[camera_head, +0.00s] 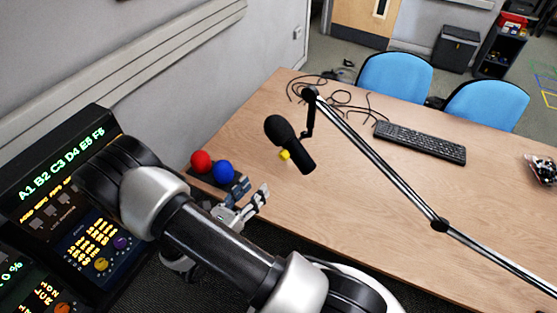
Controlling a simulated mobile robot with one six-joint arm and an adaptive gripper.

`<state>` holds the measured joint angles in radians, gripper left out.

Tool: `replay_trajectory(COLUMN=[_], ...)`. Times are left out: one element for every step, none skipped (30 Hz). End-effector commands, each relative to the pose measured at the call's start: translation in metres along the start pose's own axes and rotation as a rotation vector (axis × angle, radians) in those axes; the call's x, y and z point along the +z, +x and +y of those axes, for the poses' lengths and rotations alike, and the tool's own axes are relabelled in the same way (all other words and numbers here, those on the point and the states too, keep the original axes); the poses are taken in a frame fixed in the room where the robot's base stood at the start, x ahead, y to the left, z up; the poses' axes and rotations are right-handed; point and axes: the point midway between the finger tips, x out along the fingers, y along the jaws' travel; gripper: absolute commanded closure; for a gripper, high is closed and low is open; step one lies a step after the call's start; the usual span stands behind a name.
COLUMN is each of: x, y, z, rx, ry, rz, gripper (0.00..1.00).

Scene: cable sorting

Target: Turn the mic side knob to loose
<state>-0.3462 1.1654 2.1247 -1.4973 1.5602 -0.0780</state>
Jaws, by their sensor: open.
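The black microphone (291,145) hangs tilted at the end of a jointed boom arm (380,160) above the wooden table. A small yellow knob (284,155) shows at its lower left side; its turn position cannot be told. My gripper (262,196) is open and empty, to the lower left of the microphone near the table's front edge. It is apart from the knob, with its fingers pointing up and to the right. Part of my gripper is hidden behind my arm.
A red ball (201,161) and a blue ball (224,172) are left of my gripper. A lit control panel (90,215) stands at the left. A keyboard (420,142) and loose cables (345,98) lie on the table (350,210). Two blue chairs (396,78) stand behind it.

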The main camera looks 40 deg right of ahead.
Motion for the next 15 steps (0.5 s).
replay_trajectory(x=[-0.001,-0.001,-0.001,-0.001,-0.001,-0.001,-0.001,-0.001,-0.001,-0.001,-0.001,-0.001,-0.001,-0.001,-0.001], y=[0.013,0.019,0.028,0.035,0.042,0.051,0.057,0.064,0.073,0.079,0.085,0.093,0.099,0.104,0.111], z=[-0.001,-0.002,-0.002,-0.002,-0.002,-0.002,-0.002,-0.002,-0.002,-0.002,-0.002,-0.002,-0.002,-0.002,-0.002], rx=[-0.007,-0.008,-0.009,-0.008,-0.008,-0.008,-0.009,-0.008,-0.008,-0.009,-0.008,-0.007,-0.008,-0.007,-0.007], ry=[0.001,0.001,0.001,0.002,0.002,0.003,0.003,0.004,0.004,0.004,0.004,0.004,0.003,0.004,0.004], rz=[0.002,0.002,0.002,0.002,0.002,0.002,0.002,0.002,0.002,0.002,0.002,0.002,0.003,0.002,0.002], gripper=[0.53,0.53,0.53,0.53,0.53,0.53,0.53,0.53,0.53,0.53,0.53,0.53,0.53,0.53,0.53])
